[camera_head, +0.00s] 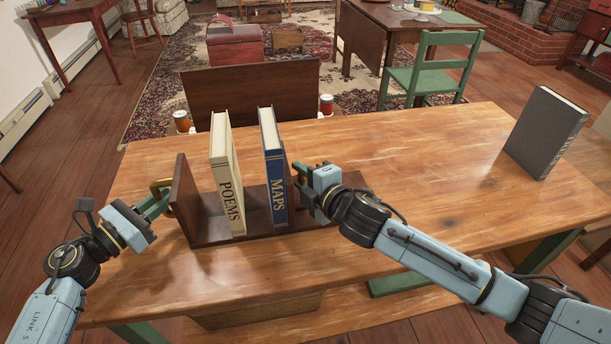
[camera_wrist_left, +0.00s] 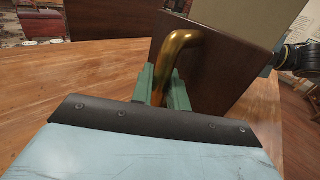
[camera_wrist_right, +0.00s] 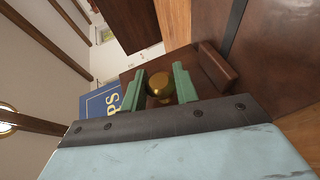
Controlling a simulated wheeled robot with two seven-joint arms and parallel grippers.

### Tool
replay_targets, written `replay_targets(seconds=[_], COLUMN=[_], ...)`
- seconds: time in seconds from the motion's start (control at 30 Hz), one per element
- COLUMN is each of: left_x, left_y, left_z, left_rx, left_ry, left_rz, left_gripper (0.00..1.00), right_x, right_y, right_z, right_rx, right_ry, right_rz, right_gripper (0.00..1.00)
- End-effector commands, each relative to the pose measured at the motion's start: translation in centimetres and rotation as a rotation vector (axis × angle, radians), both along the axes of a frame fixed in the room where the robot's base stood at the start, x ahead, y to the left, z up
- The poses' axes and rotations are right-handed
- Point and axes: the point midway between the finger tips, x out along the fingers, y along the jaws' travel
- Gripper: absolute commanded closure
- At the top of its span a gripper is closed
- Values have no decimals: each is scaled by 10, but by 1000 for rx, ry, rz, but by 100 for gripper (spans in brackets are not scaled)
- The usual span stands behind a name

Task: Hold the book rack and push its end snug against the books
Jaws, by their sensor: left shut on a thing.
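The dark wooden book rack (camera_head: 205,232) stands on the table, with a tall end panel (camera_head: 183,195) at its left. A cream POEMS book (camera_head: 227,180) and a blue MAPS book (camera_head: 273,170) stand in it, with a gap between them and another beside the left panel. My left gripper (camera_head: 155,203) is shut on the brass handle (camera_wrist_left: 182,45) of the left panel. My right gripper (camera_head: 301,172) is open to the right of MAPS. In the right wrist view its fingers (camera_wrist_right: 160,88) straddle a brass knob (camera_wrist_right: 160,86) on a wooden end (camera_wrist_right: 178,63), mostly hidden in the head view.
A dark grey book (camera_head: 545,133) stands alone at the table's right. The wooden table (camera_head: 430,165) is clear between it and my right arm. A green chair (camera_head: 430,72) and a dark wooden panel (camera_head: 250,88) are behind the table.

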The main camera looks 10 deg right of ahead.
Motion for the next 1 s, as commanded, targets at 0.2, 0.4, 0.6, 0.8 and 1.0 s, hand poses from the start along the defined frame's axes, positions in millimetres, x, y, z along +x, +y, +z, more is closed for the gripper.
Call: replay_targets(seconds=[0.2,0.4,0.6,0.8,1.0], left_x=[0,0,0,0,0], left_y=[-1,-1,0,0,0], left_z=[0,0,0,0,0], left_rx=[-1,-1,-1,0,0], left_ry=[0,0,0,0,0], left_rz=[-1,-1,-1,0,0], left_gripper=[100,100,100,100,100], right_x=[-1,0,-10,-42,-77], right_y=[1,0,-4,-18,-32], right_z=[0,0,2,9,19], right_rx=[1,1,1,0,0], right_ry=[1,0,0,3,3], right_rz=[3,2,2,3,3], right_gripper=[48,48,48,48,48])
